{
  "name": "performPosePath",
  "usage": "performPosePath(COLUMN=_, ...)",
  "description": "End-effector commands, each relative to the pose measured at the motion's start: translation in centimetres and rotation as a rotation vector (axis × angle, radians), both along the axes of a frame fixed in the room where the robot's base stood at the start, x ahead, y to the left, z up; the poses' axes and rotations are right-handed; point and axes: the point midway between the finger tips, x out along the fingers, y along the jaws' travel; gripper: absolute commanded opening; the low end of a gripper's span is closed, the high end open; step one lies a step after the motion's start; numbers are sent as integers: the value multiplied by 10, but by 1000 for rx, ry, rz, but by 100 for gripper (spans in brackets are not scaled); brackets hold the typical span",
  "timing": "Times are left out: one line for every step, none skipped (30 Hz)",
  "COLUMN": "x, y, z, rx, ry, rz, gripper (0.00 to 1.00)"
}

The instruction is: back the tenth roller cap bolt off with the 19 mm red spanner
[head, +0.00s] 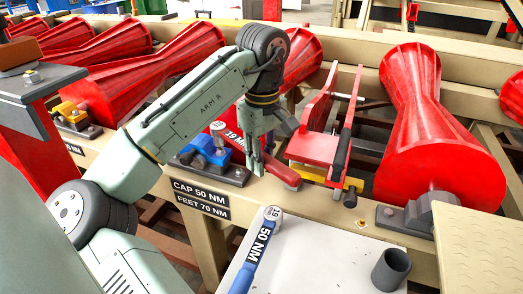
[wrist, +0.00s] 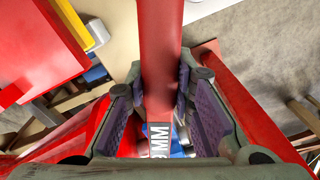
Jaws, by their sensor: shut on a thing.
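The red spanner, marked 19 MM, shows its handle end (head: 285,176) in the head view, and its handle (wrist: 160,60) runs up the middle of the wrist view. My gripper (head: 258,170) is shut on the handle, with a purple pad at each side of it in the wrist view. The spanner's far end is up against a silver bolt (head: 218,134) on the blue bearing cap (head: 206,152). I cannot tell whether it is seated around the bolt head. In the wrist view the blue cap is mostly hidden below the spanner.
A red guard frame (head: 318,145) stands close right of my gripper. A large red roller (head: 430,150) lies further right. A blue 50 NM torque wrench (head: 257,252) and a dark grey cup (head: 391,270) are on the white table (head: 325,265). A torque label (head: 200,197) is on the beam.

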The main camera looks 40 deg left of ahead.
Motion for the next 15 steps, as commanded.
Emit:
performPosePath(x=-7, y=3, z=5, rx=0, ry=-1, rz=-29, gripper=0)
performPosePath(x=-9, y=3, z=5, rx=-1, ry=-1, rz=-49, gripper=0)
performPosePath(x=-13, y=5, z=5, rx=0, ry=-1, rz=-74, gripper=0)
performPosePath(x=-16, y=5, z=5, rx=-1, ry=-1, rz=-94, gripper=0)
performPosePath(x=-19, y=7, z=2, rx=0, ry=-1, rz=-113, gripper=0)
performPosePath(x=-23, y=8, z=1, rx=1, ry=-1, rz=-138, gripper=0)
performPosePath(x=-26, y=9, z=1, rx=1, ry=-1, rz=-156, gripper=0)
performPosePath(x=-28, y=9, z=1, rx=1, ry=0, rz=-175, gripper=0)
performPosePath(x=-32, y=11, z=1, rx=1, ry=0, rz=-201, gripper=0)
performPosePath(x=-35, y=12, z=0, rx=1, ry=0, rz=-219, gripper=0)
performPosePath(x=-38, y=13, z=0, rx=1, ry=0, rz=-237, gripper=0)
performPosePath(x=-42, y=14, z=0, rx=1, ry=0, rz=-263, gripper=0)
performPosePath(x=-45, y=15, z=0, rx=1, ry=0, rz=-282, gripper=0)
performPosePath(x=-48, y=16, z=0, rx=0, ry=0, rz=-301, gripper=0)
performPosePath(x=-51, y=17, z=0, rx=0, ry=-1, rz=-327, gripper=0)
